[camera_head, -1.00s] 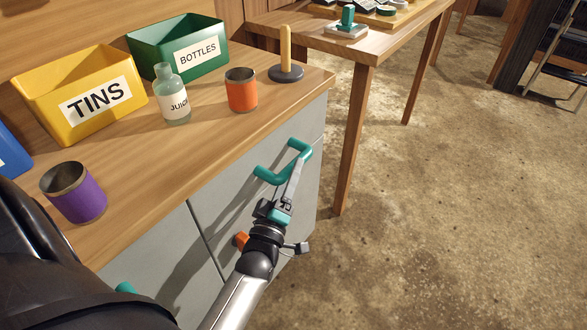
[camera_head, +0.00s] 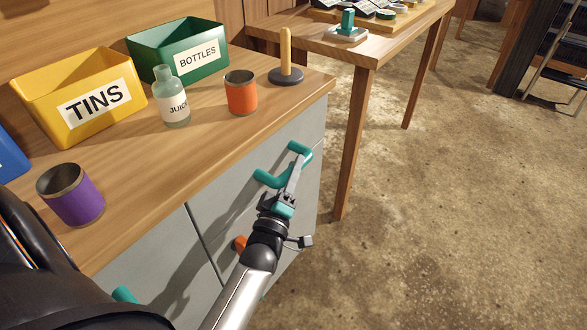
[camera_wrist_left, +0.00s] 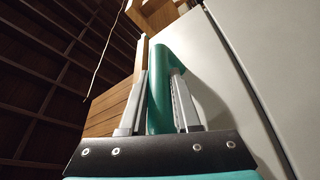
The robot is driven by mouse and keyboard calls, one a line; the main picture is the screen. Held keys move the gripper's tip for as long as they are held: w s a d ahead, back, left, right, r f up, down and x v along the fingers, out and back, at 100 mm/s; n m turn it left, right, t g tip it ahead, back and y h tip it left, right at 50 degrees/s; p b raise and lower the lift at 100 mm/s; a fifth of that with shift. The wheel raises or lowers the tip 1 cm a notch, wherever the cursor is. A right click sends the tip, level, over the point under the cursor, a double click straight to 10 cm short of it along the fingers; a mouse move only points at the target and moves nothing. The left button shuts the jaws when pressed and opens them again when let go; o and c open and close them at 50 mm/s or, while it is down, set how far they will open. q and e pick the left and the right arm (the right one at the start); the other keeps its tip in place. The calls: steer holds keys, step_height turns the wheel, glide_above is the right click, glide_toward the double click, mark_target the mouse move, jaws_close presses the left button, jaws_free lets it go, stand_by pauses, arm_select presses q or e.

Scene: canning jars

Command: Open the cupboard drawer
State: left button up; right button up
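The cupboard (camera_head: 165,262) has grey front panels under a wooden worktop. A teal bar handle (camera_head: 268,179) is on its right-hand front; its far end shows beyond my fingers. My left gripper (camera_head: 296,172) is at this handle. In the left wrist view the teal handle (camera_wrist_left: 160,90) stands between the two grey fingers (camera_wrist_left: 160,105), which lie close against it on both sides. The front panel (camera_wrist_left: 225,80) is right of the fingers there. No open gap shows around the drawer front. My right gripper is not in view.
On the worktop (camera_head: 150,195) stand a purple tin (camera_head: 75,200), a juice bottle (camera_head: 172,105), an orange tin (camera_head: 241,95), a peg on a base (camera_head: 286,60), a yellow TINS box (camera_head: 85,100) and a green BOTTLES box (camera_head: 185,50). A wooden table (camera_head: 375,45) stands behind. The floor (camera_head: 450,210) at right is clear.

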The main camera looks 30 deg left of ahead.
arm_select(q)
jaws_close()
stand_by(0.9)
